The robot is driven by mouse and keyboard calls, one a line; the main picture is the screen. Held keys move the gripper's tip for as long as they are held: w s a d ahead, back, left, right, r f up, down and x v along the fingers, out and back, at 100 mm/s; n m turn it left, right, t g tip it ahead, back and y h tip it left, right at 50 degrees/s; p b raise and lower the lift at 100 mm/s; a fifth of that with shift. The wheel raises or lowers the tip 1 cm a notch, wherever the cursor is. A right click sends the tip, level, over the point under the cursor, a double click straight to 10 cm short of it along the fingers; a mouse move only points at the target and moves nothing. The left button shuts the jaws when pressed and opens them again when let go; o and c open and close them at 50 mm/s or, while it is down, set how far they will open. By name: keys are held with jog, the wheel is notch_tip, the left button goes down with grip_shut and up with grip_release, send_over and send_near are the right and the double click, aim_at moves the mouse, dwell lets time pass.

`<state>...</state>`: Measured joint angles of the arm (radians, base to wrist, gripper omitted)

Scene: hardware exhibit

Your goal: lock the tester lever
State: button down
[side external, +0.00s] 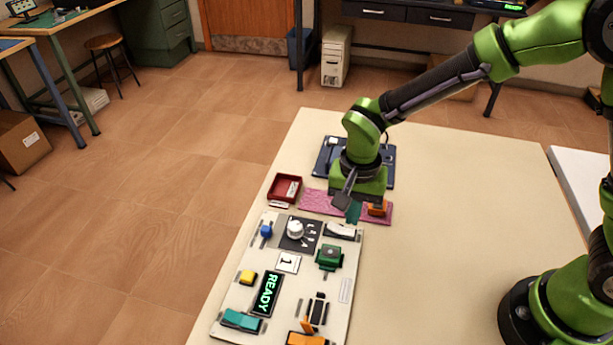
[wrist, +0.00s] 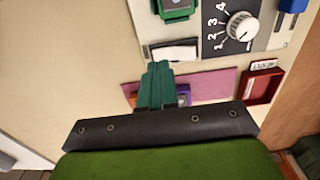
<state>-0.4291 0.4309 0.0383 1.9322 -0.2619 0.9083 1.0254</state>
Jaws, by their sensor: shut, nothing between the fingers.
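The pale tester panel (side external: 283,315) lies flat on the table, with a green socket-like block (side external: 329,256) at its right side; this block also shows at the top of the wrist view (wrist: 174,8). I cannot make out which part is the lever or how it is set. A small blue handle (side external: 266,231) sits near the panel's far left corner. The panel's dark display (side external: 266,294) reads READY. My gripper (side external: 353,213) is above the pink mat, beyond the panel's far edge. Its teal fingers (wrist: 158,70) are shut and empty, pointing toward the panel.
A white dial (side external: 295,230) and a white rocker (side external: 340,230) are on the panel. A pink mat (side external: 315,202) bears an orange piece (side external: 377,209). A red tray (side external: 284,188) and dark blue board (side external: 325,157) lie beyond. The table's right side (side external: 460,210) is clear.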

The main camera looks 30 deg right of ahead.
aim_at(350, 230)
notch_tip(350, 230, up, 4)
jog(key=shift+r, duration=0.1)
dwell(0.4)
jog(key=s+d+r+m+t+y, duration=0.15)
jog(key=d+r+t, duration=0.25)
jog(key=d+r, duration=0.7)
jog(key=s+d+r+n+t, duration=0.3)
jog(key=s+n, duration=0.3)
jog(key=s, duration=0.4)
jog(key=shift+r, duration=0.35)
